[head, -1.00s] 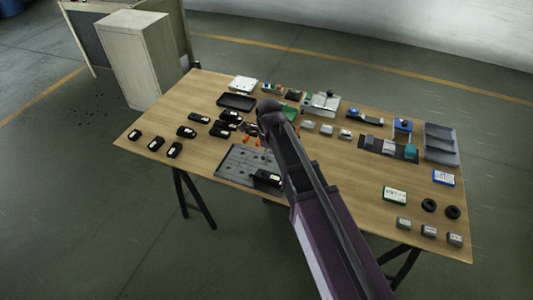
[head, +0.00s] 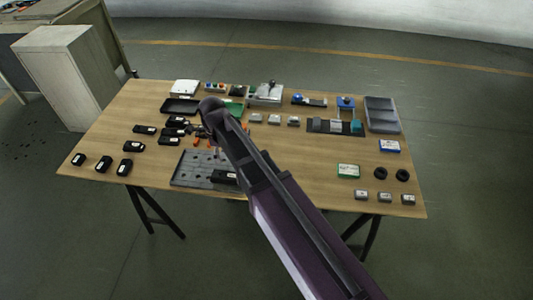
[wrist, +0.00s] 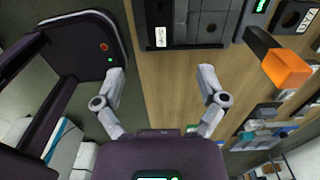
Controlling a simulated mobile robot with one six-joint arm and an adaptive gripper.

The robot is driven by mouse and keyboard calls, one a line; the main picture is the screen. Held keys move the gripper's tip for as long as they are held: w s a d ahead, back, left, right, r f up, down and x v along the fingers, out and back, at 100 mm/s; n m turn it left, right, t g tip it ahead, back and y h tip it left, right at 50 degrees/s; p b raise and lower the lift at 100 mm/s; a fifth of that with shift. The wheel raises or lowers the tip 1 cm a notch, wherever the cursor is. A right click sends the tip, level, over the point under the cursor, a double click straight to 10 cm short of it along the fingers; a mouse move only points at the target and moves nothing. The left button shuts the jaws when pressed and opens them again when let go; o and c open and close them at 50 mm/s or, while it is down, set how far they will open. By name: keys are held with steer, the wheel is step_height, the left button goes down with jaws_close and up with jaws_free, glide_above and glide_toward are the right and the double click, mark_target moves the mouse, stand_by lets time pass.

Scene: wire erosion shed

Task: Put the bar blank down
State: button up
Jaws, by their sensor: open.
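My gripper (wrist: 162,76) is open in the wrist view, its two grey fingers wide apart with bare wooden tabletop between them. A dark block with a white label (wrist: 160,38) lies just beyond the fingertips, beside grey blocks; nothing is held. I cannot tell which block is the bar blank. In the head view, a black block (head: 224,177) lies at the front right of a grey perforated plate (head: 190,174). Several other black labelled blocks (head: 134,146) lie on the left of the table. My arm hides the gripper and part of the plate there.
The wooden table (head: 290,160) also holds a dark tray (head: 181,106), a grey bin (head: 381,113), black rings (head: 402,174) and small grey blocks (head: 384,197). An orange-ended item (wrist: 288,68) is right of the fingers. The table's middle right is mostly clear.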

steer(key=shift+d, duration=0.15)
steer(key=s+d+n, duration=0.3)
steer(key=d+n, duration=0.6)
steer(key=d, duration=0.8)
steer(key=s+d+n, duration=0.2)
steer(key=d+n, duration=0.7)
steer(key=d, duration=0.9)
steer(key=shift+s+d+n, duration=0.3)
steer(key=shift+s+n, duration=0.1)
